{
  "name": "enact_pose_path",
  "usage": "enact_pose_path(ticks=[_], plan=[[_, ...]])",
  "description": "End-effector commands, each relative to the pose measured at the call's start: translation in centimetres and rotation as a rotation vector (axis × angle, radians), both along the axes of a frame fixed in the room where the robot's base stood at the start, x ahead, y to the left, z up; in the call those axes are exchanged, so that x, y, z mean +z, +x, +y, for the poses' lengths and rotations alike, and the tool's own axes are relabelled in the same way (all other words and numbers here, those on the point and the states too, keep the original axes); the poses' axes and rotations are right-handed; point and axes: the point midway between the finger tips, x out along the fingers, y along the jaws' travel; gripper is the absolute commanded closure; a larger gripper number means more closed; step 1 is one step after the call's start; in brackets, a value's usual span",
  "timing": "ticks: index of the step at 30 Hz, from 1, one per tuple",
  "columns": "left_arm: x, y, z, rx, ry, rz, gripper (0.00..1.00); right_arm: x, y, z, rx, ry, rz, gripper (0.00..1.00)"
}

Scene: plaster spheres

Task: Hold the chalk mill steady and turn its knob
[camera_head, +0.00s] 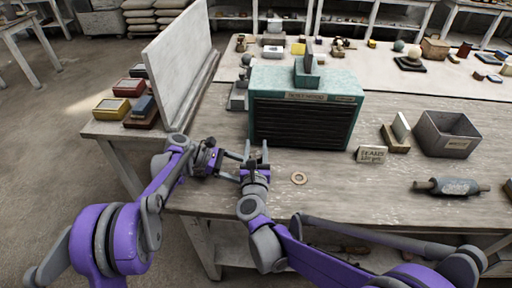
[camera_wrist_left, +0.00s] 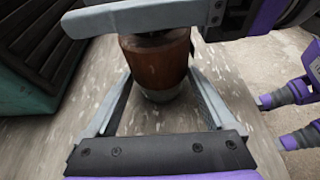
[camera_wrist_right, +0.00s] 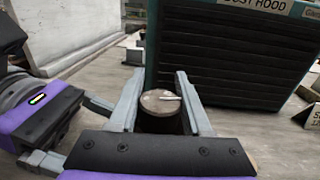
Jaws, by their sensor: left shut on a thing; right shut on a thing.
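The chalk mill (camera_wrist_left: 158,65) has a brown body and a pale metal foot and stands upright on the bench in the left wrist view. My left gripper (camera_wrist_left: 162,85) has its fingers on either side of the body, shut on it. The mill's round knob (camera_wrist_right: 160,101) shows from above in the right wrist view, with a white mark towards its right side. My right gripper (camera_wrist_right: 161,82) is shut on the knob. In the head view my left gripper (camera_head: 236,166) and right gripper (camera_head: 256,156) are close together and largely hide the mill.
A teal dust hood (camera_head: 346,88) with dark slats stands just behind the mill. A card (camera_head: 371,155), a metal bin (camera_head: 447,133) and a roller (camera_head: 450,187) are further right. A pale upright panel (camera_head: 180,62) stands left.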

Motion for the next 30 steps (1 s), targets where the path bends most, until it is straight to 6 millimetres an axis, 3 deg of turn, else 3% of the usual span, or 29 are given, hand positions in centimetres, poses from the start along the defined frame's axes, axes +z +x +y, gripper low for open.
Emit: enact_pose_path(ticks=[11, 30], plan=[[0.0, 0.0, 0.0, 0.000, 0.000, 0.001, 0.60, 0.1, 0.1, -0.2, -0.133, -0.002, -0.003, 1.00], [0.0, 0.0, 0.0, -0.001, 0.001, -0.001, 0.60, 0.0, -0.4, -1.8, -0.658, -0.018, -0.002, 1.00]])
